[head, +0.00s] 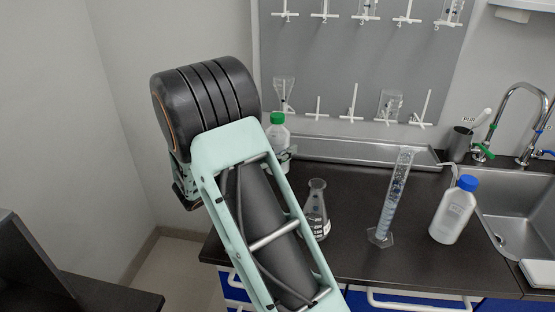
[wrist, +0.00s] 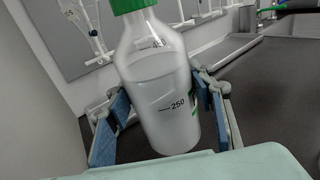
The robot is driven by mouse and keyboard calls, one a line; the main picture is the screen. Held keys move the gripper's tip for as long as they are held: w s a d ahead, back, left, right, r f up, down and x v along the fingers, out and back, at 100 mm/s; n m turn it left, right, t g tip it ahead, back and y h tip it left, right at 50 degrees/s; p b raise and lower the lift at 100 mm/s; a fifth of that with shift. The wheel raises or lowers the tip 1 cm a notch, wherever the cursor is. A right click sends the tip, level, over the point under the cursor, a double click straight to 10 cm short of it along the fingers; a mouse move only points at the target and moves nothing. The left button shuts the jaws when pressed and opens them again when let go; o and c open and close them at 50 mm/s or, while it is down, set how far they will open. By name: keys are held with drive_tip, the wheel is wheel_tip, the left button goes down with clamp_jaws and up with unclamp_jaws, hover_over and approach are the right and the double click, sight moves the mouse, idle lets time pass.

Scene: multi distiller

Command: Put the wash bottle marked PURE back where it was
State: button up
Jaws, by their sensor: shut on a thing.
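A translucent white bottle with a green cap (wrist: 152,62) stands between the fingers of my gripper (wrist: 162,104), which is shut on its body. A 250 mark shows on it; the word PURE is not readable. In the head view the green-capped bottle (head: 278,131) is at the back left of the dark counter, partly hidden by my arm. I cannot tell whether its base touches the counter. Another white bottle with a blue cap (head: 453,212) and a side spout stands at the right, beside the sink.
An Erlenmeyer flask (head: 316,212) and a tall graduated cylinder (head: 394,200) stand on the counter (head: 350,260). A metal trough (head: 360,151) runs along the back under a drying rack (head: 360,60) with glassware. The sink (head: 515,215) and tap are at the right.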

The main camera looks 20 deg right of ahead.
drive_tip(key=shift+w+d+f, duration=0.15)
drive_tip(key=shift+w+f, duration=0.15)
drive_tip(key=shift+f, duration=0.1)
drive_tip(key=shift+w+f+b, duration=0.1)
drive_tip(key=shift+f+b, duration=0.25)
drive_tip(key=shift+f, duration=1.2)
drive_tip(key=shift+f, duration=0.15)
drive_tip(key=o, duration=0.9)
drive_tip(key=shift+c, duration=0.2)
drive_tip(key=shift+a, duration=0.25)
drive_tip(key=v, duration=1.1)
drive_tip(key=shift+s+a+p, duration=0.25)
drive_tip(key=shift+p, duration=0.05)
